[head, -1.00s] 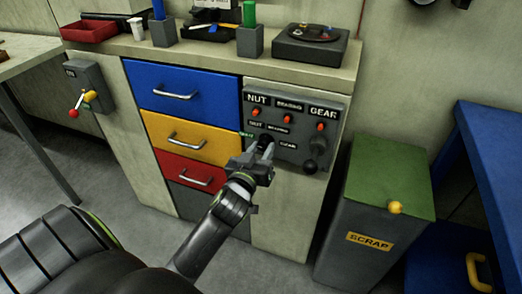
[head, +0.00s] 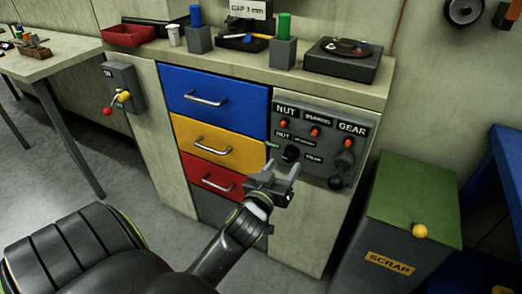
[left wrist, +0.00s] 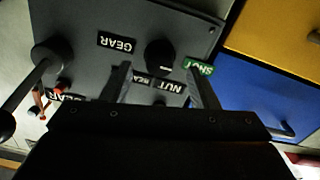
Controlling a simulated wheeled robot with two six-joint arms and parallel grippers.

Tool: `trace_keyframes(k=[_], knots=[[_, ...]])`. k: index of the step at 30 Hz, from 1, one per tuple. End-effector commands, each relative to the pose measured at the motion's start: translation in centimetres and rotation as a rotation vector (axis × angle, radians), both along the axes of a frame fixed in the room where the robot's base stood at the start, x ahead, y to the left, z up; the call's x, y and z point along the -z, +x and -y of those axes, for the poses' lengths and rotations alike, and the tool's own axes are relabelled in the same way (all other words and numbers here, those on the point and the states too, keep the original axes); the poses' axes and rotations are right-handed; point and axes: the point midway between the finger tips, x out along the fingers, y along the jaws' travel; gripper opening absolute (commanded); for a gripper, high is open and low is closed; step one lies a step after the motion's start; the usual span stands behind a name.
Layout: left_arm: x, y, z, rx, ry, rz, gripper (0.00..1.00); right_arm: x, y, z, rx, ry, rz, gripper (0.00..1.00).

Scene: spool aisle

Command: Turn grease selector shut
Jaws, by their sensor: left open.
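The grease selector is a black round knob (head: 291,154) on the grey panel (head: 318,104). It also shows in the left wrist view (left wrist: 159,53), upside down, with a white mark on its edge that appears to point towards the NUT label (left wrist: 170,87). The green SHUT label (left wrist: 199,68) is beside the knob, and a GEAR label (left wrist: 116,43) is on its other side. My left gripper (head: 280,171) is open and empty, just in front of and below the knob, its fingers apart from it. My right gripper is out of view.
Blue, yellow and red drawers (head: 213,97) with handles are to the left. A green-topped scrap bin (head: 412,205) stands at the right.

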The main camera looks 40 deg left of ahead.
Motion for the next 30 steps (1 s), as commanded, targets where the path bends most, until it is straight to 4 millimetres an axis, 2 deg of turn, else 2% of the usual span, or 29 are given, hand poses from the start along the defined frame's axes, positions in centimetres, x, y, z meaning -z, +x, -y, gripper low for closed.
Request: trace_keyframes(k=[3,15,19,30], knots=[[0.0,-2.4,0.6,-0.001,-0.005,-0.002,0.54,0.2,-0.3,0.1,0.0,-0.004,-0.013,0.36],[0.0,-9.4,2.2,-0.003,-0.006,-0.005,0.54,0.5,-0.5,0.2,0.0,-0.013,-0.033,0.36],[0.0,-11.4,2.7,-0.004,-0.005,-0.005,0.54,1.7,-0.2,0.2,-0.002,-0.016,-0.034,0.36],[0.0,-13.9,3.3,0.0,-0.002,-0.003,0.54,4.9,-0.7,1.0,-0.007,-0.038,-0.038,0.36]])
